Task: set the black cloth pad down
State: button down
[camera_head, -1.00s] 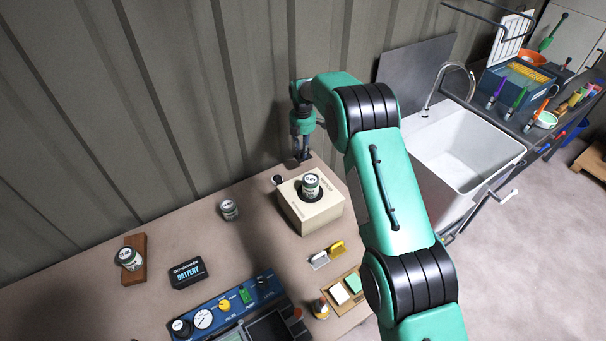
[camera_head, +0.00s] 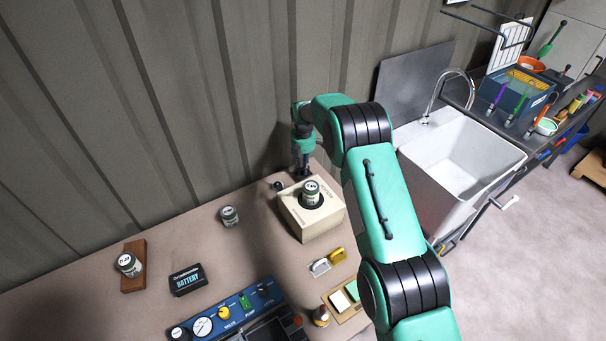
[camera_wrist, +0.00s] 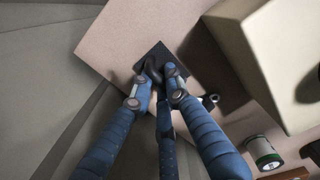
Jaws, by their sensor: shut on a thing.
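My gripper (camera_head: 302,174) is at the back edge of the bench, just behind the cream box, in the head view. In the wrist view its fingers (camera_wrist: 160,74) are shut on the black cloth pad (camera_wrist: 151,54). The pad shows as a dark square beyond the fingertips, over the tan bench top (camera_wrist: 118,35) near its edge. The fingers cover part of it. I cannot tell whether it touches the bench. In the head view the pad is too small and hidden to make out clearly.
The corrugated wall (camera_head: 180,110) is close behind. A white sink (camera_head: 440,190) is right.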

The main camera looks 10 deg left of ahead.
jog(key=shift+f, duration=0.1)
jog(key=shift+f, duration=1.75)
jog(key=shift+f, duration=0.15)
jog(key=c, duration=1.7)
grip_release()
notch_tip(320, 180, up, 12)
jog(key=shift+r, duration=0.15)
jog(key=shift+r, duration=0.1)
